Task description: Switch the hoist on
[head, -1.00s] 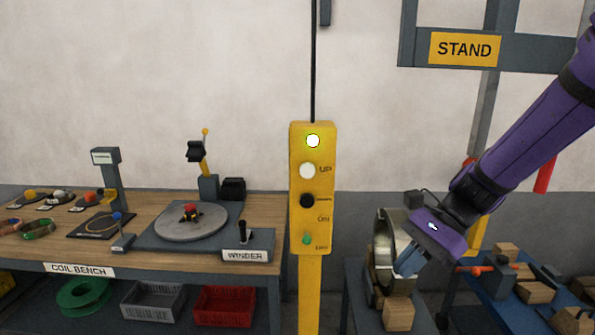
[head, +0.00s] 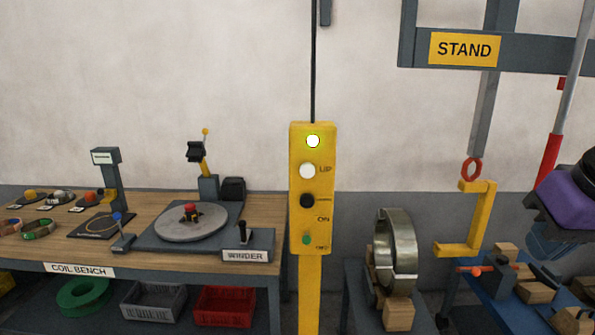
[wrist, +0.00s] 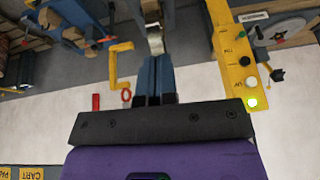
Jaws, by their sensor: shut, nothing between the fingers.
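My gripper (wrist: 155,62) is shut and empty, pointing away from the camera, apart from the box. In the head view my gripper is partly seen at the right edge.
A steel ring (head: 398,245) stands on wooden blocks right of the box. A yellow C-shaped hook (head: 476,225) hangs from a red ring beside it. The coil bench (head: 150,262) with the winder stands at left. The wall before the box is clear.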

